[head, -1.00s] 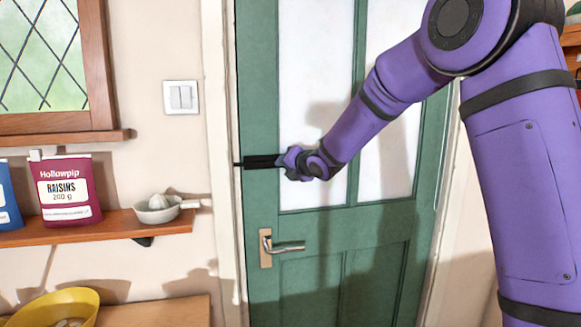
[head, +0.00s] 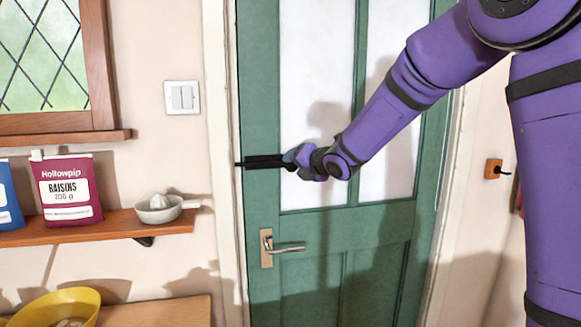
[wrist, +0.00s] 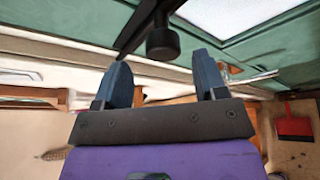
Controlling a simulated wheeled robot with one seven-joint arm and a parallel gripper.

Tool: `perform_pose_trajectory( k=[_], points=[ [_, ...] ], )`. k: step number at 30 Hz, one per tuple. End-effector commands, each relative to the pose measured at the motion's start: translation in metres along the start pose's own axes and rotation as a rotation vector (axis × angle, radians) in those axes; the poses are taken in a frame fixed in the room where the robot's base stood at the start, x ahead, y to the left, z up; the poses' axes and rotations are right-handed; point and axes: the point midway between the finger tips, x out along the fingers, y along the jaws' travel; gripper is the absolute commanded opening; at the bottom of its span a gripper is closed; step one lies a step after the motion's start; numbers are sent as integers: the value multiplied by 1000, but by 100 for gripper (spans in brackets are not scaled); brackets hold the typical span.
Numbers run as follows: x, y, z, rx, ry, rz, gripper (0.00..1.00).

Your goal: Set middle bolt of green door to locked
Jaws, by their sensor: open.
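The green door (head: 262,209) stands shut in its white frame in the head view. A black bolt (head: 262,162) lies across its left stile above the handle, with a thin end reaching the door's left edge. Whether it enters the frame is too small to tell. In the wrist view the bolt's dark bar (wrist: 143,23) and round knob (wrist: 163,43) show close up. My gripper (wrist: 162,70) is open, with the knob just beyond its fingertips and between them in the picture. In the head view my gripper (head: 298,158) is at the bolt's right end and hides part of it.
A metal lever handle (head: 286,248) sits below the bolt. To the left are a light switch (head: 182,97) and a wooden shelf (head: 122,226) with a raisins packet (head: 66,190) and a juicer (head: 159,208). A small wooden fixture (head: 493,169) is on the right wall.

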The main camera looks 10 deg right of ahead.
Motion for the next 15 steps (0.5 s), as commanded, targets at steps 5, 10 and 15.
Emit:
perform_pose_trajectory(
  k=[5, 10, 15],
  points=[
    [-28, 0, 1, 0, -2, 0, 65],
    [-42, 0, 0, -1, -1, -1, 65],
    [-46, -1, 0, 0, 0, -1, 65]
  ],
)
